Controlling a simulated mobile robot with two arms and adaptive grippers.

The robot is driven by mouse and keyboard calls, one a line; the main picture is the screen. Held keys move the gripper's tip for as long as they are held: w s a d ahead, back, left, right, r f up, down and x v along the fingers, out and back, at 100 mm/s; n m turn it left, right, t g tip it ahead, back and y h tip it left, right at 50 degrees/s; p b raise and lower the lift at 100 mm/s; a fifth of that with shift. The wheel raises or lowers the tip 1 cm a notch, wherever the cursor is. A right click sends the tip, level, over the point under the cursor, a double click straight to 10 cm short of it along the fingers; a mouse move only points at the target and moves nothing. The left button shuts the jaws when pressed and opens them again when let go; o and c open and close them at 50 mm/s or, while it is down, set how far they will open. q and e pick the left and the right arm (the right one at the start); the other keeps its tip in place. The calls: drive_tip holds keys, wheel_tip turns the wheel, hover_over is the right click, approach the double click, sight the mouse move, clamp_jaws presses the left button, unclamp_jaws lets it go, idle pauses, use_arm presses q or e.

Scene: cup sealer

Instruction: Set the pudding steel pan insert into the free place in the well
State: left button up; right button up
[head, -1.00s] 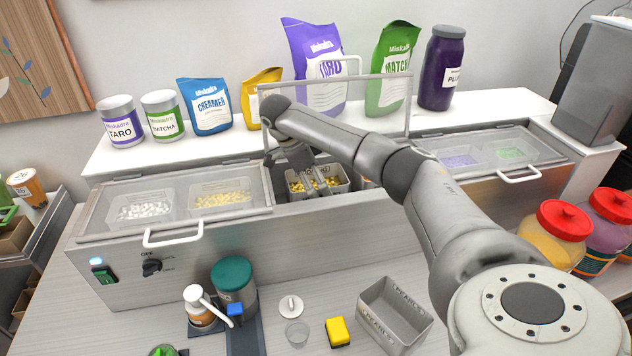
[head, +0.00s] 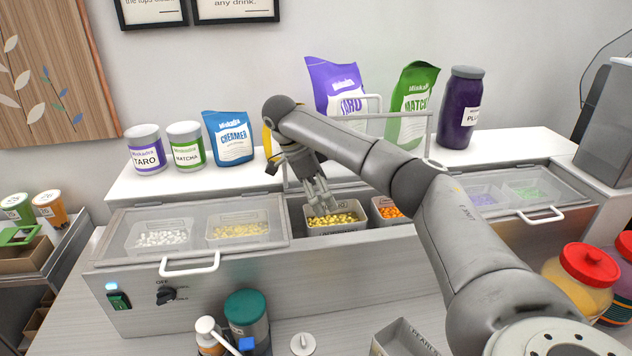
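The pudding pan insert (head: 337,229), a steel pan filled with yellow cubes, sits in the open middle section of the well (head: 290,218). It looks level, with its rim near the well's top edge. My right gripper (head: 320,203) is just above its back left part, fingers pointing down and a little apart, with nothing seen between them. The fingertips overlap the pan's back rim in the picture, so contact is hard to judge. My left gripper is not in view.
A pan of orange pieces (head: 390,209) is right of the pudding pan, partly behind my arm. Clear lids cover the left (head: 200,232) and right (head: 510,192) sections. A raised lid handle (head: 430,140) stands behind. An empty steel pan (head: 402,340) is on the counter.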

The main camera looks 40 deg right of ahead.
drive_tip(key=shift+v, duration=1.8)
